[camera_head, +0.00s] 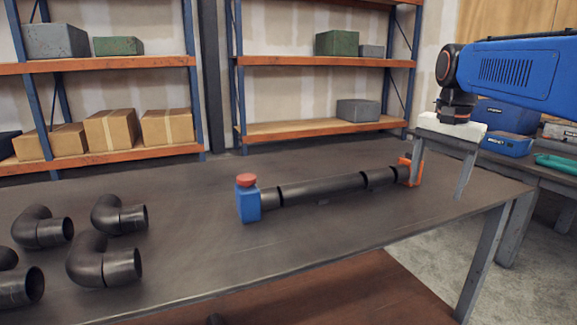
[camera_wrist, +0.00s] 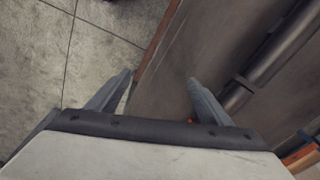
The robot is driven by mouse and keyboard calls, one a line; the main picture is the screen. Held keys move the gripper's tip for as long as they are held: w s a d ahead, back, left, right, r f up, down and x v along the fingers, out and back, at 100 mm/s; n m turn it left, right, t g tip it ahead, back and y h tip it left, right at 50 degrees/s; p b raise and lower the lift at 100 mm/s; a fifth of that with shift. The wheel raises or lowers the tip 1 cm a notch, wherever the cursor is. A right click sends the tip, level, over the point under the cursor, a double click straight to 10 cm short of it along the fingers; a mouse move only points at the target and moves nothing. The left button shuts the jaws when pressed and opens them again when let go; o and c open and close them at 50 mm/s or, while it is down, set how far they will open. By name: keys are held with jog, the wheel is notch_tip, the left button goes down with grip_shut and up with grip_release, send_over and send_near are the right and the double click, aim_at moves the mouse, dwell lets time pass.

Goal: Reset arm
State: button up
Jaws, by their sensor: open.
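My gripper (camera_head: 440,172) hangs from the blue arm at the right of the head view, over the right end of the table (camera_head: 330,242). Its two grey fingers are wide apart and nothing shows between them. In the wrist view, my gripper (camera_wrist: 160,79) points down at the table's edge, with floor on the left. A dark pipe (camera_head: 320,187) lies along the table. Its left end meets a blue block with a red top (camera_head: 247,200), and its right end is by an orange piece (camera_head: 415,168). The pipe (camera_wrist: 275,60) also shows in the wrist view, right of the fingers.
Several black elbow fittings (camera_head: 105,262) lie at the table's left. A second table (camera_head: 545,166) with blue boxes stands at the right. Shelves (camera_head: 100,63) with boxes stand behind. The table's front middle is clear.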

jog(key=s+a+f+n+t, duration=0.1)
jog(key=s+a+f+n, duration=0.1)
jog(key=s+f, duration=0.5)
jog(key=s+a+f+n+t, duration=0.1)
jog(key=s+f+n, duration=0.3)
jog(key=s+f, duration=0.3)
jog(key=s+a+f+n+t, duration=0.1)
jog(key=s+a+f+n, duration=0.1)
jog(key=s+f, duration=0.6)
jog(key=shift+s+a+n, duration=0.3)
jog(key=shift+s+n, duration=0.25)
jog(key=shift+n, duration=0.25)
